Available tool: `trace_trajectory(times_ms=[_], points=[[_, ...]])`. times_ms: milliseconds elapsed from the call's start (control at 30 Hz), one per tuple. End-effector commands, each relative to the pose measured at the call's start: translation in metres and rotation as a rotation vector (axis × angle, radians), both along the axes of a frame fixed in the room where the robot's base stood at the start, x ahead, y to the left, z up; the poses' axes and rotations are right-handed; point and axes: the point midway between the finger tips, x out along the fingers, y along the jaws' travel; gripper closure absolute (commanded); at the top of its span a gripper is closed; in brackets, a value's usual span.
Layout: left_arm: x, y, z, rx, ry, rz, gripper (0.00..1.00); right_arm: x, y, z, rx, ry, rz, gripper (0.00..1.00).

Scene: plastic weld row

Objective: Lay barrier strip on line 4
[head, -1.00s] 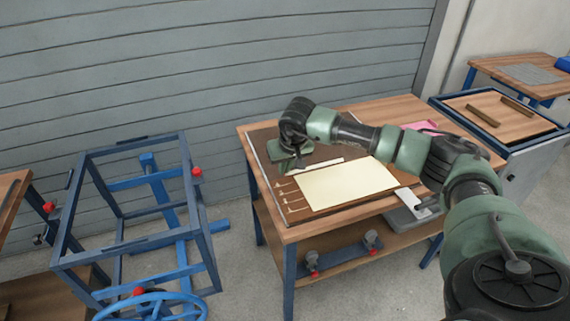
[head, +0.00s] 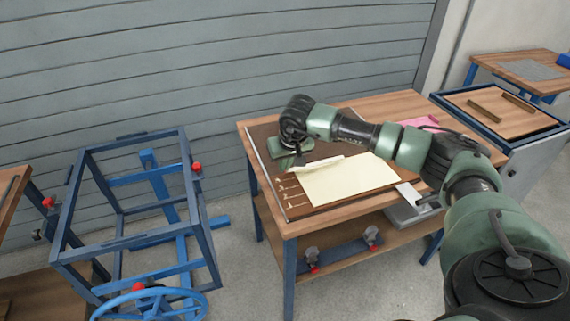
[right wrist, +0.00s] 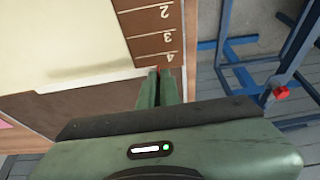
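My right gripper (head: 297,166) is low over the far left part of the brown work board (head: 262,140). In the right wrist view its fingers (right wrist: 159,72) are close together, shut on the end of a thin pale barrier strip (right wrist: 95,80). The strip runs left from the fingertips along the edge of a cream sheet (right wrist: 70,35). Line 4 (right wrist: 150,56), with its number, lies right by the fingertips; lines 3 and 2 are beyond it. In the head view the cream sheet (head: 345,182) lies on the board, its near-gripper corner looking raised. My left gripper is out of view.
The board rests on a wooden table (head: 300,231) with a lower shelf. A pink item (head: 420,122) and a grey tool (head: 412,213) are at its right side. A blue frame cart (head: 120,240) stands left; a blue-edged bench (head: 510,122) stands right.

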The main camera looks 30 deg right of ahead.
Motion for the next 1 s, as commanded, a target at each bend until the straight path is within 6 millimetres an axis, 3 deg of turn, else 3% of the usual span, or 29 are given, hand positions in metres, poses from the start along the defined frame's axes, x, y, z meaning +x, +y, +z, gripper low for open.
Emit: trace_trajectory(times_ms=[1000], points=[[0.001, -0.002, -0.012, -0.003, 0.000, -0.001, 0.53, 0.000, 0.000, -0.013, 0.000, 0.000, 0.000, 1.00]])
